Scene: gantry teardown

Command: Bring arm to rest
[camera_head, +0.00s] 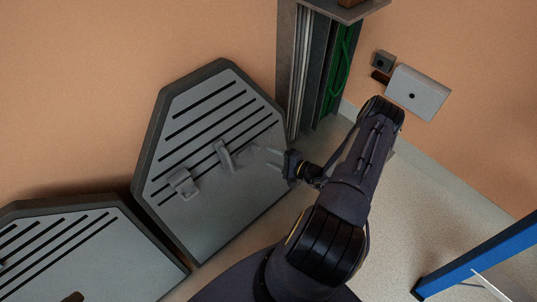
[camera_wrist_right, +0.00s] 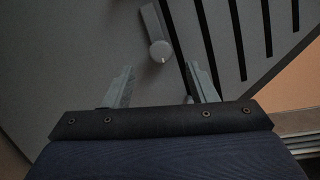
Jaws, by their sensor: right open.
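My right arm reaches up from the bottom of the head view and bends down to its gripper (camera_head: 275,158). The right gripper is open and empty in front of a grey slotted panel (camera_head: 240,190) that leans against the wall. In the right wrist view the two fingers (camera_wrist_right: 161,85) are spread apart. A grey handle (camera_wrist_right: 156,33) on the panel lies beyond the gap between them. In the head view this handle (camera_head: 224,156) is left of the fingertips, and I cannot tell whether they touch anything. My left gripper is not in view.
A latch (camera_head: 183,183) sits left of the handle. A second slotted panel (camera_head: 110,255) stands lower left. A metal column with green cables (camera_head: 342,60) rises behind my arm. A white box (camera_head: 418,92) is on the wall. A blue beam (camera_head: 480,260) crosses lower right. Floor between is clear.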

